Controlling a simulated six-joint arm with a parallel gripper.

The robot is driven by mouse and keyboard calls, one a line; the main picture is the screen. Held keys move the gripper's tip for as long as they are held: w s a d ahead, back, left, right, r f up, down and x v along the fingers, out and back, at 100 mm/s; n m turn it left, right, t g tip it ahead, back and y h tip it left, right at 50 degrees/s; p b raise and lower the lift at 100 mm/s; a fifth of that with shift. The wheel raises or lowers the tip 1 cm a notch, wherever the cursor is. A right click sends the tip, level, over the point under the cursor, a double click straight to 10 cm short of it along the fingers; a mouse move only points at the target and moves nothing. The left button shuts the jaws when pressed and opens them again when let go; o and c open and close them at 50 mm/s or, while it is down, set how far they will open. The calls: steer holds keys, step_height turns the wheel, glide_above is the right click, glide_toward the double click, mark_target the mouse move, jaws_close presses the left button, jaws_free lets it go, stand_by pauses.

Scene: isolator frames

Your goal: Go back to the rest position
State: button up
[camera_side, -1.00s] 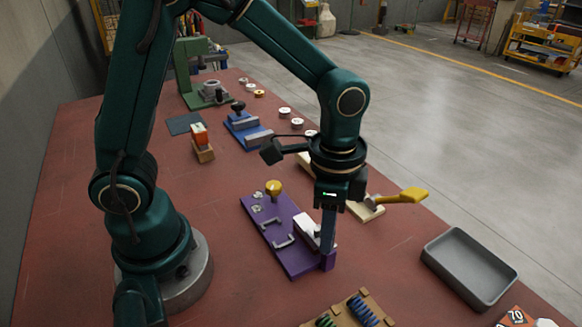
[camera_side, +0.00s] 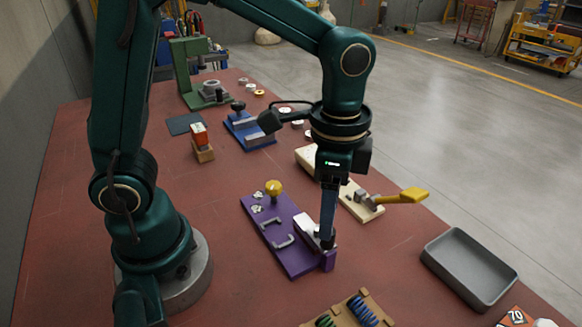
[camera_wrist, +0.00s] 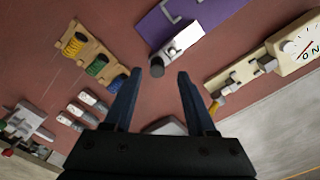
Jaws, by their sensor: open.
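My gripper (camera_wrist: 157,85) is open, with its two dark fingers apart and nothing between them in the wrist view. In the side view my gripper (camera_side: 327,236) points down above the front right end of the purple plate (camera_side: 290,262). A white block (camera_side: 305,228) with a dark round knob sits on that plate; the block also shows in the wrist view (camera_wrist: 182,42), ahead of the fingers. From the side, the fingertips overlap the knob, so the gap there is hard to judge.
A cream device with a yellow handle (camera_side: 405,196) stands right of my gripper. A grey tray (camera_side: 470,268) lies at the right table edge. A wooden spring holder (camera_side: 345,312) is in front. A blue fixture (camera_side: 248,131) and green press (camera_side: 192,75) stand farther back.

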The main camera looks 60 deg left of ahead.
steer(key=shift+r, duration=0.5)
steer(key=shift+w+a+r, duration=0.1)
steer(key=shift+a+r, duration=0.05)
steer(key=shift+r, duration=0.15)
steer(key=s+a+r+n+t, duration=0.4)
steer(key=s+a+n+t, duration=0.1)
steer(key=s+n, duration=0.3)
steer(key=shift+a+n+t, duration=0.3)
steer(key=shift+a+n, duration=0.2)
steer(key=shift+a, duration=0.1)
steer(key=shift+r, duration=0.1)
stand_by(0.4)
